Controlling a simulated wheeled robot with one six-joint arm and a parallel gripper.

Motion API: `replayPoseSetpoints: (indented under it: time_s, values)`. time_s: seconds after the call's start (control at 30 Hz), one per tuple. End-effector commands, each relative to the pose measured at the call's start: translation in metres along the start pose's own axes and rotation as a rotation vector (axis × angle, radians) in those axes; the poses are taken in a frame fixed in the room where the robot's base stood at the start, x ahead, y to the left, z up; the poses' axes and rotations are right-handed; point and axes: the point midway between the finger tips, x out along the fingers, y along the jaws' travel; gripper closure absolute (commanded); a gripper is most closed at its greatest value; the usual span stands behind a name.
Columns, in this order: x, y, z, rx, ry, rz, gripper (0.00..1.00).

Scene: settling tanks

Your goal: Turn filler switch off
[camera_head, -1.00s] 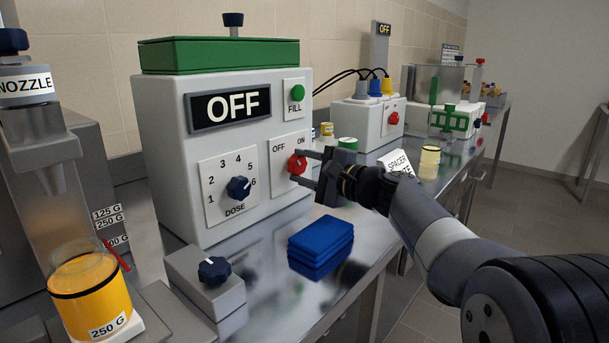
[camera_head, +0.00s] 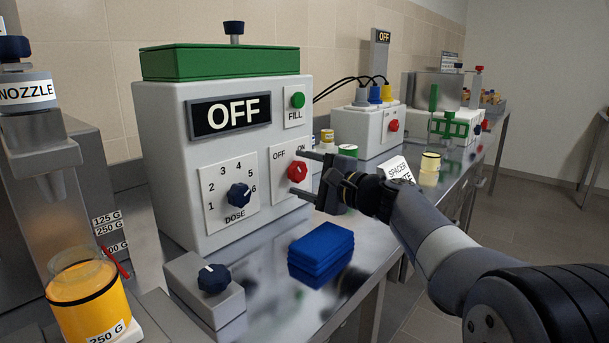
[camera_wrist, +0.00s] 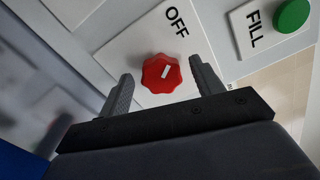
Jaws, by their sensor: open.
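The filler switch is a red scalloped knob (camera_head: 298,171) on a white plate marked OFF and ON, low on the right of the filler's front. The filler (camera_head: 165,150) is a white box with a green top, and its display (camera_head: 230,114) reads OFF. My gripper (camera_head: 308,174) is open in front of the knob, with fingers apart from it. In the wrist view the knob (camera_wrist: 161,73) sits between the two fingertips, a little beyond them, and its white mark points toward the OFF label.
A dose knob (camera_head: 238,194) and a green FILL button (camera_head: 298,100) are on the same front. Blue cloths (camera_head: 321,248) lie on the steel bench below. A grey box with a dark knob (camera_head: 213,278) and a filled jar (camera_head: 88,302) stand at the left.

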Motion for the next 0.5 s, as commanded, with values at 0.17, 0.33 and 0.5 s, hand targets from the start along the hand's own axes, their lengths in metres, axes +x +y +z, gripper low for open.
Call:
replayPoseSetpoints:
  time_s: [0.17,0.33,0.5]
  values:
    - [-0.02,-0.002,-0.001,0.0,0.004,-0.001,0.37]
    - [-0.056,-0.002,0.0,-0.001,0.005,-0.002,0.37]
    - [-0.087,-0.001,-0.001,0.0,0.004,-0.001,0.37]
